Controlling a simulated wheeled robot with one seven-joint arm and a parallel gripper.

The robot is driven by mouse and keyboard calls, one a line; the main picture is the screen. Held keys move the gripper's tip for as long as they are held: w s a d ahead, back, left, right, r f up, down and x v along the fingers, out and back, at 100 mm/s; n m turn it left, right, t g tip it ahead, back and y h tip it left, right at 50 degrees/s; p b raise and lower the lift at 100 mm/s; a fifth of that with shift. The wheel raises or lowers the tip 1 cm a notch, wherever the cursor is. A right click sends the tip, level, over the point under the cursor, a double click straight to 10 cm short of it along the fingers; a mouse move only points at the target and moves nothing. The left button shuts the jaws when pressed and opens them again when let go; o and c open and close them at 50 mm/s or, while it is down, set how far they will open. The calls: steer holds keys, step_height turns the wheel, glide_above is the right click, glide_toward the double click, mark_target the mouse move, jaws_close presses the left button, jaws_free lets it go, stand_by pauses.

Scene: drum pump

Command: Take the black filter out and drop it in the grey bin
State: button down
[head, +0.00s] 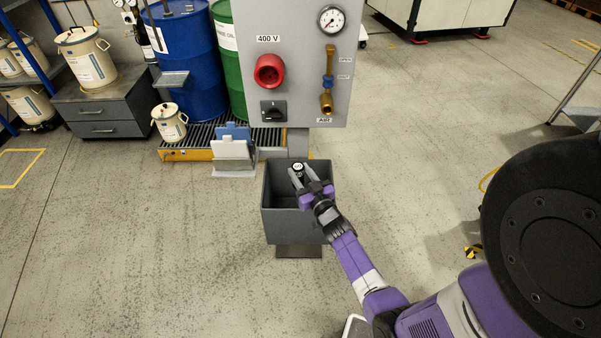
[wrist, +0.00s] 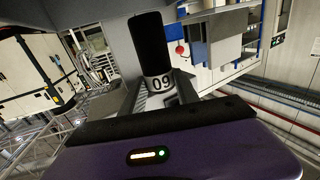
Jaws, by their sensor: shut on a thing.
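My gripper (head: 302,178) is over the opening of the grey bin (head: 285,223) in the head view. It is shut on the black filter (wrist: 149,45), a black cylinder with a white band marked 09, seen in the wrist view. In the head view the filter's round end (head: 298,167) shows between the fingertips. The filter is at the bin's back right part, above or within its mouth; I cannot tell how deep. Part of the bin's inside is hidden by my gripper and arm.
A grey panel (head: 300,100) with a red socket, gauge and brass valve stands above and behind the bin. A blue drum (head: 185,60) and a green drum (head: 228,60) stand back left on a grated pallet. The floor left of the bin is clear.

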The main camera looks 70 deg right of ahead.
steer(key=c, duration=0.8)
jaws_free()
steer(key=shift+c, duration=0.2)
steer(key=v, duration=0.7)
steer(key=shift+s+a, duration=0.25)
